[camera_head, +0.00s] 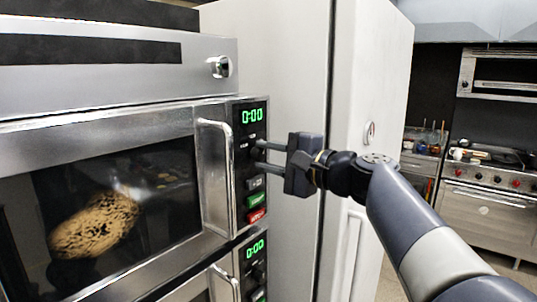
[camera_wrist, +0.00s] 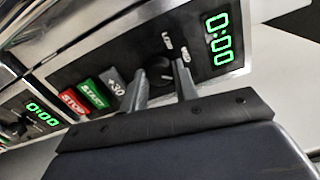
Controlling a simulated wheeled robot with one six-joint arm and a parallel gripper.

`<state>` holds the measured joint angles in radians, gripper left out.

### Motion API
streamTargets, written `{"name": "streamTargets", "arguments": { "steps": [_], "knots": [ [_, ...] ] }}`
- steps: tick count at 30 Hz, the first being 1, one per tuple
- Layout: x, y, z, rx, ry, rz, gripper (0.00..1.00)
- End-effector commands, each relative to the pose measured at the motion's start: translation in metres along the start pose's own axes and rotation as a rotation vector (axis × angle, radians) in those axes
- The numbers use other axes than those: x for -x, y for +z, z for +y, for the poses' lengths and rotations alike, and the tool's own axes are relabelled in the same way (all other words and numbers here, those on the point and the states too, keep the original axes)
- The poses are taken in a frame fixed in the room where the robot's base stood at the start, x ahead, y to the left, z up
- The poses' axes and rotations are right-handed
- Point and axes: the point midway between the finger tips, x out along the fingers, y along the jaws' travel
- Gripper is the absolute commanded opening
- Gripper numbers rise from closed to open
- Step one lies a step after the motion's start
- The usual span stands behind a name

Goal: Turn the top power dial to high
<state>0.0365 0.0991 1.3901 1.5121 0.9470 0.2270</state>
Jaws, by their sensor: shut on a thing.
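The upper microwave's control panel (camera_head: 252,115) has a green 0:00 display and a black power dial below it. In the wrist view the dial (camera_wrist: 158,79) sits between the two fingers of my gripper (camera_wrist: 161,70), which is shut on it. I cannot tell the dial's exact pointing.
Below the dial are a +30 button (camera_wrist: 116,80), a green START button (camera_wrist: 93,93) and a red STOP button (camera_wrist: 72,104). A vertical door handle (camera_head: 215,175) stands left of the panel. A second microwave panel (camera_head: 254,262) is below. A tall white cabinet (camera_head: 285,60) stands behind my gripper.

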Motion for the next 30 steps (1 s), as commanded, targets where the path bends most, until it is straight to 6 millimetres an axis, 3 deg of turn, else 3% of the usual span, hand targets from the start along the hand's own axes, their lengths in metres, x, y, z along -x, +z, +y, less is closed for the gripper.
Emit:
{"name": "streamTargets", "arguments": {
  "steps": [15, 30],
  "knots": [
    [-0.0001, -0.0002, 0.0003, -0.347, 0.002, 0.001, 0.05],
    [-0.0001, -0.0004, 0.0014, -0.415, 0.002, 0.000, 0.05]
  ]
}}
